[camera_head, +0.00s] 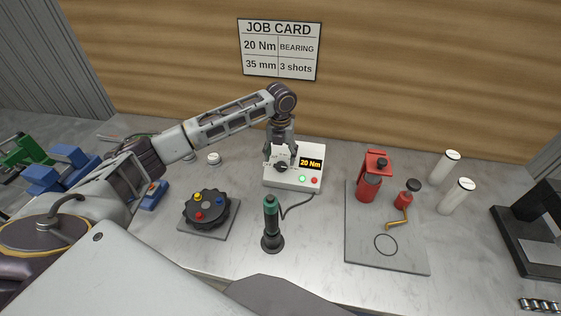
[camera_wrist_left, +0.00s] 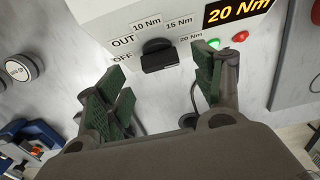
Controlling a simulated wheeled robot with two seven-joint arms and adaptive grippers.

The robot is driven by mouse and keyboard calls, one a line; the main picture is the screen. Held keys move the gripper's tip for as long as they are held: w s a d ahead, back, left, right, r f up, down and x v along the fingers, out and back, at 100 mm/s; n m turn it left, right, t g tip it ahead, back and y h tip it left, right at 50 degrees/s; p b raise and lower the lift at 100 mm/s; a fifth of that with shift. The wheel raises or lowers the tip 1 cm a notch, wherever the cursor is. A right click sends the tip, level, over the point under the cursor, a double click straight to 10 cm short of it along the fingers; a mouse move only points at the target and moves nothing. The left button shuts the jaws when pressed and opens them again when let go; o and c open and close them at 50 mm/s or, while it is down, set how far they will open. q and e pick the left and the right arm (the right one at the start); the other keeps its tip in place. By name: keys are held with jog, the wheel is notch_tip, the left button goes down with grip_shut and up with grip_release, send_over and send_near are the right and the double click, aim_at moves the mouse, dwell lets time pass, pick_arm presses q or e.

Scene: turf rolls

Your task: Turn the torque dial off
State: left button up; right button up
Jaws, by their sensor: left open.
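The torque dial is a black knob (camera_wrist_left: 158,55) on the front of a white control box (camera_head: 309,148). Labels OFF, OUT, 10 Nm, 15 Nm and 20 Nm surround it. I cannot tell clearly where its pointer sits. The orange display (camera_head: 311,163) reads 20 Nm. A green light (camera_head: 303,179) glows beside a red button (camera_head: 314,181). My left gripper (camera_head: 280,154) is over the box's left part, at the dial. In the left wrist view its green-padded fingers (camera_wrist_left: 165,85) are spread apart, with the dial beyond and between them, not gripped. My right gripper is out of view.
A green-handled tool (camera_head: 271,224) stands in front of the box, joined by a cable. A black knobbed turntable (camera_head: 207,209) sits front left. A grey tray (camera_head: 387,255) with red parts lies right. White cylinders (camera_head: 446,165) stand farther right. A job card (camera_head: 280,49) hangs behind.

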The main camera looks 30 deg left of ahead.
aim_at(281, 166)
pick_arm(q)
jog(key=shift+f+p, duration=0.3)
jog(key=shift+f, duration=1.65)
jog(key=c, duration=1)
